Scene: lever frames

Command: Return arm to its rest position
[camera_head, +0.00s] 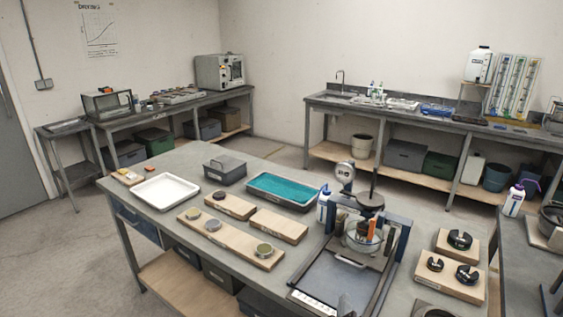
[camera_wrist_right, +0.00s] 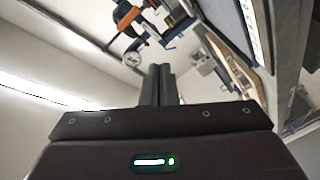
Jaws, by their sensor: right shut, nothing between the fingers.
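My right gripper (camera_wrist_right: 161,70) is shut and empty in the right wrist view, its two dark fingers side by side and pointing away. The rest of my right arm is out of the picture there. My left gripper is not in view.
The table (camera_head: 135,195) carries a white tray (camera_head: 166,191), a teal tray (camera_head: 284,188), a grey box (camera_head: 225,170), wooden boards with small discs (camera_head: 230,240), and black weights on wooden blocks (camera_head: 460,240) at right. Benches stand along the walls, with open floor between.

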